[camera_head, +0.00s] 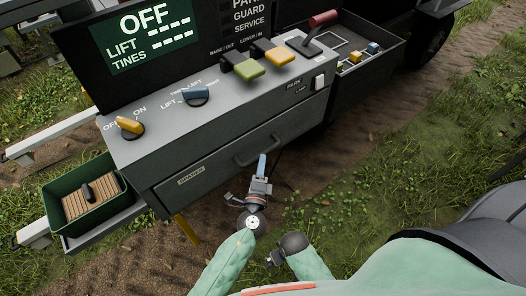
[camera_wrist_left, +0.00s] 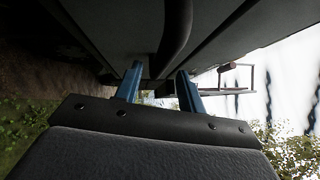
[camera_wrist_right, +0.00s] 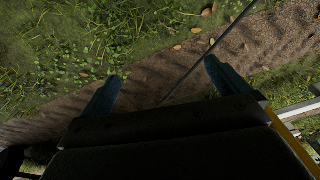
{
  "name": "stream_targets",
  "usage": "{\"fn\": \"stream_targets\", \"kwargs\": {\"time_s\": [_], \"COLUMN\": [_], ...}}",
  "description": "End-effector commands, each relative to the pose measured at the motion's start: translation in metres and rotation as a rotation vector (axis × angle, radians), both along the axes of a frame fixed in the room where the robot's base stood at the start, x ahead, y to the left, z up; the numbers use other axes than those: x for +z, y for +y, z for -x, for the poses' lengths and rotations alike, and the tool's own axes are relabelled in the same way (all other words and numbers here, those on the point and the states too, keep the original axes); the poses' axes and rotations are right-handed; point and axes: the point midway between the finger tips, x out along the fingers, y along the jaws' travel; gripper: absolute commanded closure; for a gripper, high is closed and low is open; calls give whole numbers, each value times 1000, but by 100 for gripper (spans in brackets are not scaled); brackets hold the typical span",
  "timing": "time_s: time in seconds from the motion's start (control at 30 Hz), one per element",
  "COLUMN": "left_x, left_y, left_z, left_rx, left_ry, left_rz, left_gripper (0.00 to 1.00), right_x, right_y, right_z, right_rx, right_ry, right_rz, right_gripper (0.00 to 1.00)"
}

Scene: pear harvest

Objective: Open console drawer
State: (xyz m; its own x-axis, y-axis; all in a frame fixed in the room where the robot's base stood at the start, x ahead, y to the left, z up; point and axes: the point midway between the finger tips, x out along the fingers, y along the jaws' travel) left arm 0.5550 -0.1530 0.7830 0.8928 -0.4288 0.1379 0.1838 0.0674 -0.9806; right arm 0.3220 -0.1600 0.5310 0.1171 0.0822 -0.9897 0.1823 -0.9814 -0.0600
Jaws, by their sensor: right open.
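The grey console has a closed drawer (camera_head: 215,177) labelled "SPARES" on its front, with a dark bar handle (camera_head: 242,162). My left gripper (camera_head: 262,165) is at the drawer front, by the handle's lower middle. In the left wrist view, its two blue fingers (camera_wrist_left: 158,73) are apart and the dark handle (camera_wrist_left: 176,35) runs in between or just beyond their tips; contact cannot be told. My right gripper (camera_head: 275,258) is low in front of my body. In the right wrist view, its fingers (camera_wrist_right: 160,75) are apart, empty, over the ground.
A green bin (camera_head: 62,222) stands at left, and an open tray (camera_head: 385,62) at right. Bare dirt and grass lie in front.

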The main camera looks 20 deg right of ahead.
Motion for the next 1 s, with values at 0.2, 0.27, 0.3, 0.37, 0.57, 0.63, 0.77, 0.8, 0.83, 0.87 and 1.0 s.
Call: {"fn": "stream_targets", "kwargs": {"time_s": [0.2,0.27,0.3,0.37,0.57,0.63,0.77,0.8,0.83,0.87,1.0], "left_x": [6,5,6,6,6,6,6,6,6,6,6], "left_y": [-10,-12,-14,-15,-19,-19,-19,-19,-19,-19,-19], "left_z": [-21,-26,-29,-33,-40,-41,-41,-41,-41,-41,-41], "left_rx": [1,1,1,1,1,1,1,1,1,1,1], "left_ry": [0,1,1,1,1,1,1,1,1,1,1], "left_rz": [-1,0,0,0,1,1,1,1,1,1,1], "left_gripper": [60,60,60,60,60,60,60,60,60,60,84], "right_x": [-36,-45,-50,-57,-71,-72,-73,-73,-73,-73,-72], "right_y": [-4,-5,-5,-6,-8,-8,-8,-8,-8,-8,-8], "right_z": [6,8,8,10,13,13,13,13,13,13,13], "right_rx": [0,0,-1,-1,-1,-1,-1,-1,-1,-1,-1], "right_ry": [5,6,5,6,6,4,3,3,3,3,2], "right_rz": [7,8,9,10,12,12,12,12,12,12,11], "right_gripper": [0,0,0,0,0,0,0,0,0,0,0]}}
